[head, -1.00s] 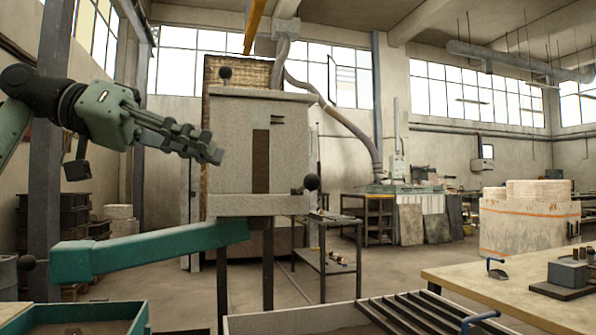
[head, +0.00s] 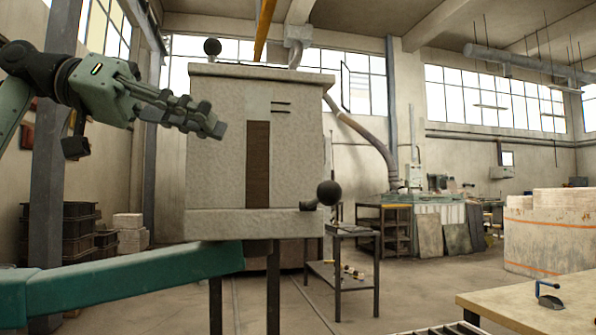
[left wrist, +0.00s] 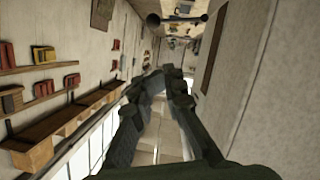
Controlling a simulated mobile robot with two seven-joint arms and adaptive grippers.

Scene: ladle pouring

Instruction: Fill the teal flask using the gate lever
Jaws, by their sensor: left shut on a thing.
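The grey furnace-like box (head: 225,150) stands ahead of me. A black ball knob (head: 328,192) sits on a short lever at its lower right, and another knob (head: 212,46) rises above its top. I cannot tell which belongs to the gate lever. My left gripper (head: 216,129) is in front of the box's upper left, away from both knobs. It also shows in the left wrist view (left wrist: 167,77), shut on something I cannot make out. The teal flask and my right gripper are out of view.
A wooden table (head: 560,300) with a blue-handled tool (head: 547,296) is at the lower right. A metal stand (head: 350,262) is behind the box on the right. Black crates (head: 75,235) stand at the left.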

